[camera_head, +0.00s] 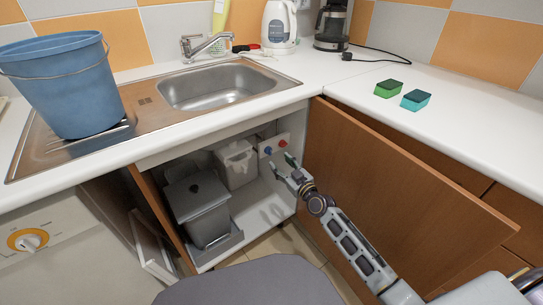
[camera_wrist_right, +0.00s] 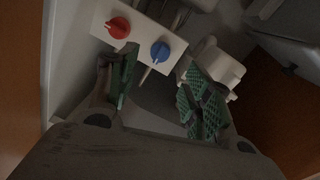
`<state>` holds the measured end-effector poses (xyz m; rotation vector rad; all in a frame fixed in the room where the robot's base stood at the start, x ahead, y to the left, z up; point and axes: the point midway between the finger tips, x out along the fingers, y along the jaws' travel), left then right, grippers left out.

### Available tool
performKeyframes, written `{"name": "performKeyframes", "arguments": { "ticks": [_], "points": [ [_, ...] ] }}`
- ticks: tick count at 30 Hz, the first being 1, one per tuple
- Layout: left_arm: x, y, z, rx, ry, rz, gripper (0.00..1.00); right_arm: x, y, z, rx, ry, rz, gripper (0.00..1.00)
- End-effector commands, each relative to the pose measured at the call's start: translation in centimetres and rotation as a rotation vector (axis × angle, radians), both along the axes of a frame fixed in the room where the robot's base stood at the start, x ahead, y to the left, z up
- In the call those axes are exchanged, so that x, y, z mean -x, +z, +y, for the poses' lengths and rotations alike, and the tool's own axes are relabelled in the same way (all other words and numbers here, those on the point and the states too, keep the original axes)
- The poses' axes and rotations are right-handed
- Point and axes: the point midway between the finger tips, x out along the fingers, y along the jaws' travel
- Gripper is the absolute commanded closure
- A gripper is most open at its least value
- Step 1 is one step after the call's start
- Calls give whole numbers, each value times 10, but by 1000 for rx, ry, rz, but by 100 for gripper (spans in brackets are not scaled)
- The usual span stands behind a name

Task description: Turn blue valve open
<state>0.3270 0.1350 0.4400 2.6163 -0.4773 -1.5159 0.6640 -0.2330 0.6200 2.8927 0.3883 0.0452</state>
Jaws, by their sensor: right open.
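The blue valve (camera_head: 268,151) is a small knob on a white panel inside the open cabinet under the sink. It also shows in the right wrist view (camera_wrist_right: 160,52), just beyond my fingers. A red valve (camera_head: 283,144) sits beside it on the same panel; in the right wrist view the red valve (camera_wrist_right: 118,27) is at the upper left. My right gripper (camera_head: 282,166) is inside the cabinet opening just below the valves. In the right wrist view its green-padded fingers (camera_wrist_right: 160,98) are spread, with nothing between them. It appears apart from the blue valve. My left gripper is not seen.
The brown cabinet door (camera_head: 400,195) stands open, right of my right arm. A grey bin (camera_head: 198,205) and a white container (camera_head: 236,164) stand in the cabinet, left of the gripper. The counter above holds a blue bucket (camera_head: 65,85) and two sponges (camera_head: 388,88).

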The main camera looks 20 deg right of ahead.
Motion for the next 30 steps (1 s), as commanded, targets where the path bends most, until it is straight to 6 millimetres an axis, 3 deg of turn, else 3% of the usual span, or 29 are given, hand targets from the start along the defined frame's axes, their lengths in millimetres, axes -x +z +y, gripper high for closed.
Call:
{"name": "performKeyframes", "arguments": {
  "ticks": [21, 30],
  "points": [
    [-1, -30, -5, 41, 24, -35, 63, -57, -1, 16, -2, 0, 1, 50],
    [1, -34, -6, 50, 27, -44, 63, -72, 0, 20, -1, 1, 0, 50]
  ]
}}
